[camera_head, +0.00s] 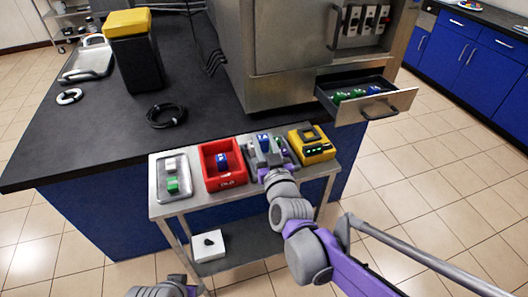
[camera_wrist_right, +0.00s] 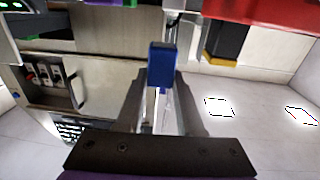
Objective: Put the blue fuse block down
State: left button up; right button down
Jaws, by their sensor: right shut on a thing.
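My right gripper (camera_head: 264,151) is over the small steel cart, to the right of the red bin. It is shut on a blue fuse block (camera_head: 263,140), which also shows between the fingers in the right wrist view (camera_wrist_right: 162,64). What lies directly under the held block is hidden by the gripper. A second blue block (camera_head: 222,161) is inside the red bin (camera_head: 238,180). Part of my left arm shows at the bottom edge of the head view, but its gripper fingers are out of view.
On the cart (camera_head: 203,204), a tray (camera_head: 158,181) with white and green blocks stands left, and a yellow device (camera_head: 313,149) right. An open drawer (camera_head: 393,104) holding green and blue blocks juts out behind. A black cable coil (camera_head: 166,115) lies on the dark bench.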

notch_tip(320, 180, up, 2)
jog(key=shift+w+d+r+p, duration=0.1)
jog(key=shift+d+r+p, duration=0.15)
jog(key=shift+p, duration=0.25)
jog(key=d+f+m+h+p, duration=0.1)
jog(key=d+m+h+p, duration=0.2)
jog(key=d, duration=0.5)
jog(key=d+f+m+h+p, duration=0.2)
jog(key=d+m+h+p, duration=0.1)
jog(key=d+h+p, duration=0.3)
jog(key=d+p, duration=0.2)
jog(key=d, duration=0.1)
jog(key=shift+s+f+h, duration=0.3)
jog(key=shift+d, duration=0.1)
